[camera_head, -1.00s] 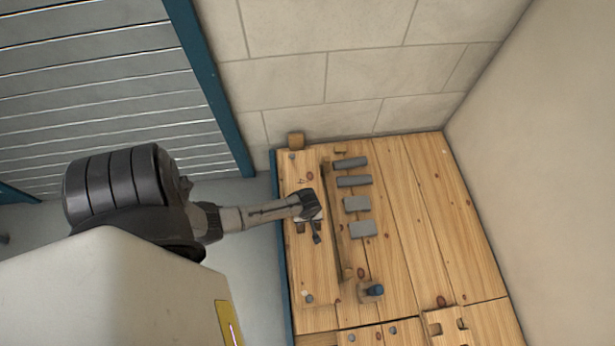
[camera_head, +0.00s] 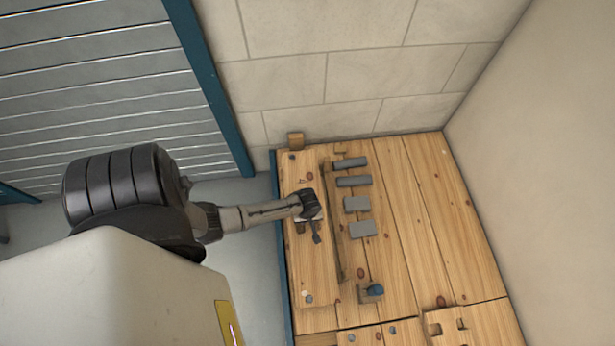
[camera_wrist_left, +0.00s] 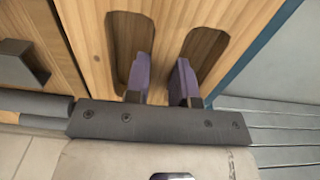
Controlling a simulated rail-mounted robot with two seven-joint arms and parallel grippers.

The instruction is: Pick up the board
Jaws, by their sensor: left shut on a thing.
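The board (camera_head: 314,270) is a pale wooden plank along the left side of the wooden workbench top in the head view. The wrist view shows two long rounded slots in the board (camera_wrist_left: 170,25). My left gripper (camera_head: 310,232) reaches over the board's middle from the left. In the wrist view my left gripper (camera_wrist_left: 160,80) has one purple-grey finger in each slot, shut on the strip of wood between them. The wrist hides part of the board. I cannot tell whether the board is clear of the bench. My right gripper is not in view.
Several grey blocks (camera_head: 362,229) lie right of a narrow dark strip (camera_head: 336,225) beside the board. A small wooden piece with a blue part (camera_head: 374,291) sits lower right. A notched wooden piece (camera_head: 446,325) is farther right. Walls close the back and right.

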